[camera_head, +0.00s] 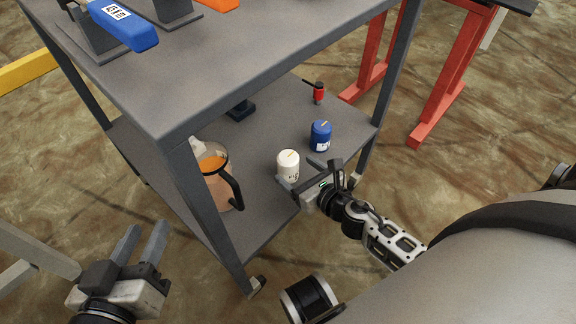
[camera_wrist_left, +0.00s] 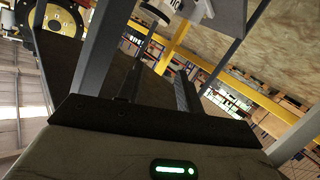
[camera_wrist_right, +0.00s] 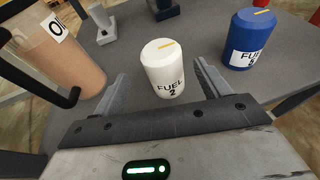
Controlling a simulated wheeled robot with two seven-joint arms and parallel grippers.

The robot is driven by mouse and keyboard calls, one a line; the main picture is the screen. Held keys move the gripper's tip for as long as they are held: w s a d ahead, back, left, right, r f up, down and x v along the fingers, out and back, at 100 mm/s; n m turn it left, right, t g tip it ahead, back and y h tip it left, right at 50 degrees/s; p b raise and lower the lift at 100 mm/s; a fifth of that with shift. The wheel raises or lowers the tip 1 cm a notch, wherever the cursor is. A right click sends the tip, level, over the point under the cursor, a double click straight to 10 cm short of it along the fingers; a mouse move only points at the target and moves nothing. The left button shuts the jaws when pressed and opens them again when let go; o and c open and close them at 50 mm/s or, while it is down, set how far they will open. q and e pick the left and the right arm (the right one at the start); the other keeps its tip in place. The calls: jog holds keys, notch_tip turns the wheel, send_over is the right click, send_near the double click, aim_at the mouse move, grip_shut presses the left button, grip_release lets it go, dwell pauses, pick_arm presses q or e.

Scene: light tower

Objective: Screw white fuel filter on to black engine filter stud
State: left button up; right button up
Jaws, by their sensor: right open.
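The white fuel filter (camera_head: 288,164) stands upright on the lower shelf of the grey cart. In the right wrist view the white filter (camera_wrist_right: 164,70) reads "FUEL 2" and stands just ahead of and between the open fingers. My right gripper (camera_head: 302,176) is open at the filter's near side and holds nothing; its fingers also show in the right wrist view (camera_wrist_right: 162,90). My left gripper (camera_head: 140,244) is open and empty, low at the left, outside the cart. The black engine filter stud cannot be made out in these views.
A blue filter (camera_head: 321,135) stands behind and right of the white one. An oil jug (camera_head: 215,175) stands to its left, near a cart post. A small red item (camera_head: 319,92) is at the back. The cart's top shelf (camera_head: 190,70) hangs above the lower shelf (camera_head: 262,200).

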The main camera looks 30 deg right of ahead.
aim_at(284, 157)
jog(key=shift+b+x, duration=0.4)
jog(key=shift+x, duration=3.15)
jog(key=shift+d+r, duration=0.1)
jog(key=shift+d, duration=0.05)
jog(key=c, duration=1.2)
jog(key=shift+r, duration=0.1)
jog(key=shift+c, duration=0.8)
jog(key=shift+r, duration=0.1)
